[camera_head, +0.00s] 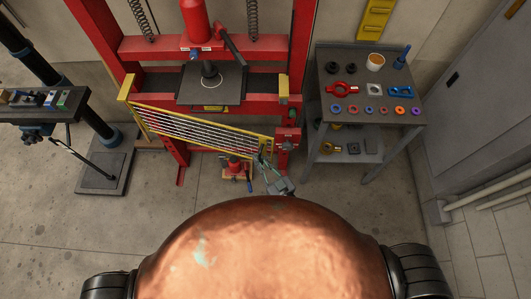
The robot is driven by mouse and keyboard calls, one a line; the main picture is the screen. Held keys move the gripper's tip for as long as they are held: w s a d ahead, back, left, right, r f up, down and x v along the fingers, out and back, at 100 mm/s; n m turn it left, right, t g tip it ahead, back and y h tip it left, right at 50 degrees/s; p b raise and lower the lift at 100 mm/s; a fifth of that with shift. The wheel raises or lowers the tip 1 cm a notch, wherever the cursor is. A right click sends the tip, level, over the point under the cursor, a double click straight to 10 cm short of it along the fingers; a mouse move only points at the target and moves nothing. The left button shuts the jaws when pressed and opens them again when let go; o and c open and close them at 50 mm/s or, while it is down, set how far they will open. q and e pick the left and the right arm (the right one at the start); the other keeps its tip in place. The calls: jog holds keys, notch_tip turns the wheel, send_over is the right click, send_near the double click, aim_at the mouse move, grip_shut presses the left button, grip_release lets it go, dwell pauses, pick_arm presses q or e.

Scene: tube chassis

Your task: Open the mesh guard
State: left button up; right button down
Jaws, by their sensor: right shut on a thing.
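The mesh guard (200,132) is a long panel with a yellow frame and metal mesh, in front of the red press (130,47). Its left end is at the yellow bracket (127,88) on the press's left side. Its right end stands forward of the press, apart from the yellow bracket (283,90) on the right side, so the guard is angled partly open. My right gripper (264,159) is shut on the guard's right end; its fingers are small and partly hidden. My left gripper is not in view.
A grey cart (333,112) with rings, tools and a cup stands right of the press. A dark workbench (40,112) stands at the left. A red jack (235,167) is on the floor below the guard. The floor at front left is clear.

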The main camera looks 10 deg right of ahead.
jog(key=c, duration=2.1)
grip_release()
jog(key=shift+d, duration=0.1)
jog(key=v, duration=1.2)
